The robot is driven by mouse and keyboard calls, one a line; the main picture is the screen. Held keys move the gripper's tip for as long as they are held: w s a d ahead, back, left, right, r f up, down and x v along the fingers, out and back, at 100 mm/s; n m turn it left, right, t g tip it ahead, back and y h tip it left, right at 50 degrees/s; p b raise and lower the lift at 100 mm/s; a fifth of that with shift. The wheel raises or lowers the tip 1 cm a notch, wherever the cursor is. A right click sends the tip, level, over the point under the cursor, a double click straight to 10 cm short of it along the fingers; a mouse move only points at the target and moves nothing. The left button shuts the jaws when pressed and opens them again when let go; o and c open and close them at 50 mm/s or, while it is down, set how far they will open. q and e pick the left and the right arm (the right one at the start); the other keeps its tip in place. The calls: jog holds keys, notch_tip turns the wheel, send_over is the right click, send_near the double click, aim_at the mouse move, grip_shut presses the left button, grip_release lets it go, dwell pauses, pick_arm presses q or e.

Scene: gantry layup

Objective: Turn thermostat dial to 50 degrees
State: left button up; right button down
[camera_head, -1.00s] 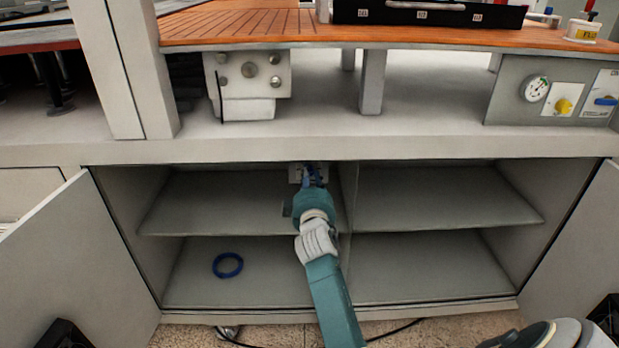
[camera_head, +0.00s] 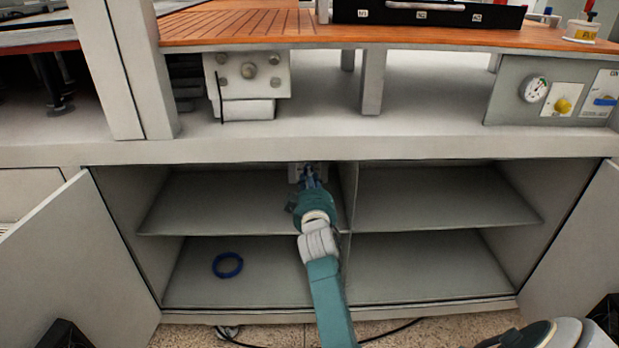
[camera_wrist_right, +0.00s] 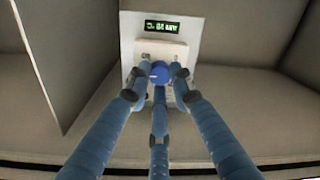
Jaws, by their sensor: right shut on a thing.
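The thermostat (camera_wrist_right: 187,48) is a pale box on the back wall of the open cabinet, with a small green lit display (camera_wrist_right: 162,27) whose digits I cannot read for sure. Its blue dial (camera_wrist_right: 159,72) sits below the display in the right wrist view. My right gripper (camera_wrist_right: 158,80) has its blue fingers closed around the dial. In the head view the right gripper (camera_head: 311,180) reaches into the upper left compartment, and its fingers hide most of the thermostat (camera_head: 296,172). My left gripper is not in view.
A blue ring (camera_head: 228,265) lies on the lower left shelf. A vertical divider (camera_head: 349,190) stands close to the right of my gripper. The cabinet doors (camera_head: 75,270) stand open at both sides. The right-hand compartments are empty.

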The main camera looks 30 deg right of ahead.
jog(key=shift+a+f, duration=0.1)
jog(key=shift+a, duration=0.05)
jog(key=c, duration=1.5)
grip_release()
jog(key=shift+w, duration=0.1)
